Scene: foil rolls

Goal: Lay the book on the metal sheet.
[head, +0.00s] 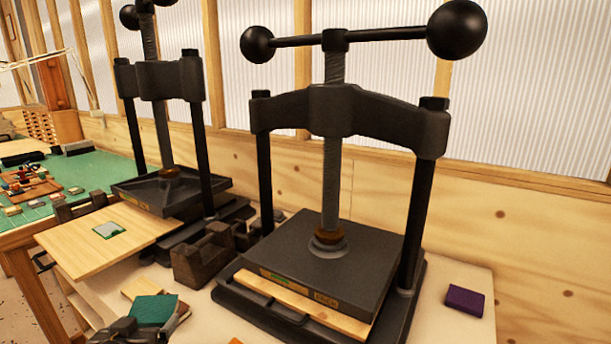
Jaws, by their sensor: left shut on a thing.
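A small book with a teal-green cover (153,310) is at the bottom left. My left gripper (148,331) is at its near edge, shut on it; the fingertips are partly hidden and cut by the frame's lower edge. A small pale grey sheet with a green border (108,230), which looks like the metal sheet, lies flat on a light wooden board (75,248) at the left press. The book is apart from this sheet, nearer to me and lower right in the picture. My right gripper is not in view.
A large black screw press (325,262) stands in the middle, a second one (165,190) behind left. A dark block-like holder (203,258) stands between book and presses. A purple block (465,301) lies at right. A green-topped bench (100,170) holds small items.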

